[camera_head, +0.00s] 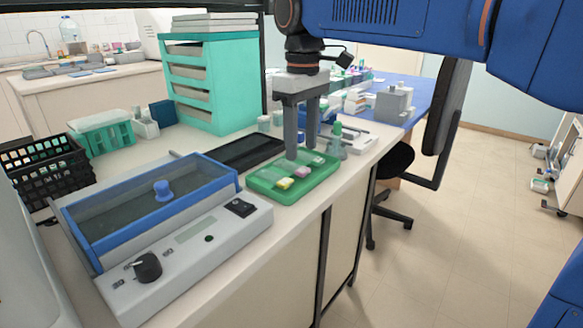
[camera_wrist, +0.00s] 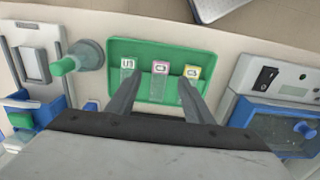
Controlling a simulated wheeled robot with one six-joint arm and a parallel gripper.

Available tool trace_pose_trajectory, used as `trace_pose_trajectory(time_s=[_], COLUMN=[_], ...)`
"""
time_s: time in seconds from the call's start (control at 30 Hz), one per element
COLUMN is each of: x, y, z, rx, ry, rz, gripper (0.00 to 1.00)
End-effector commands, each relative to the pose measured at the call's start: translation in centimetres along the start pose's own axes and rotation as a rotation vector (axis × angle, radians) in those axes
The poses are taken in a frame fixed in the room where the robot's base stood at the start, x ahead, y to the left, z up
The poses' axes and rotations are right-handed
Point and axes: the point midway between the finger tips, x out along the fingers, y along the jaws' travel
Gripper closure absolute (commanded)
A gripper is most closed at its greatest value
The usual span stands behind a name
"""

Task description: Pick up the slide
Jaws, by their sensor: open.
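Three glass slides lie side by side in a green tray (camera_head: 261,187) on the counter. One has a yellow label (camera_head: 285,184), one a pink label (camera_head: 302,172), and one a whitish label (camera_head: 318,160). In the wrist view the white-labelled slide (camera_wrist: 128,69) is left, the pink-labelled slide (camera_wrist: 160,75) is in the middle, and the yellow-labelled slide (camera_wrist: 191,76) is right. My gripper (camera_head: 301,153) points down above the tray. In the wrist view its open fingers (camera_wrist: 158,92) flank the middle of the tray. Nothing shows held between them.
A grey device with a blue-framed lid (camera_head: 150,205) stands left of the tray. A black tray (camera_head: 246,152) lies behind it. A green-topped bottle (camera_head: 337,142) stands close to the right. The counter's front edge is near the tray.

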Motion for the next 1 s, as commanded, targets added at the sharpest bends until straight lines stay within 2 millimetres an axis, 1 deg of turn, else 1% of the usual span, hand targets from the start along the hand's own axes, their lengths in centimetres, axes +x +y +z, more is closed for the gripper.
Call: trace_pose_trajectory(time_s=[0.1, 0.3, 0.4, 0.6, 0.63, 0.67, 0.7, 0.77, 0.8, 0.83, 1.0], x=[1.7, 4.0, 4.4, 4.5, 4.5, 4.5, 4.5, 4.5, 4.5, 4.5, 4.4], y=[-0.1, -0.1, -0.1, -0.1, -0.1, -0.1, -0.1, -0.1, -0.1, -0.1, -0.1], z=[-0.1, -0.2, -0.2, -0.2, -0.2, -0.2, -0.2, -0.2, -0.2, -0.2, -0.2], rx=[0.0, 0.0, 0.0, 0.0, 0.0, 0.0, 0.0, 0.0, 0.0, 0.0, 0.0], ry=[-0.003, -0.002, -0.001, -0.001, -0.001, -0.001, -0.001, -0.001, -0.001, -0.001, -0.001], rz=[-0.001, -0.001, 0.0, 0.0, 0.0, 0.0, 0.0, 0.0, 0.0, 0.0, 0.0], gripper=[0.53, 0.53, 0.53, 0.53, 0.55, 0.63, 0.72, 0.87, 0.96, 0.98, 0.98])
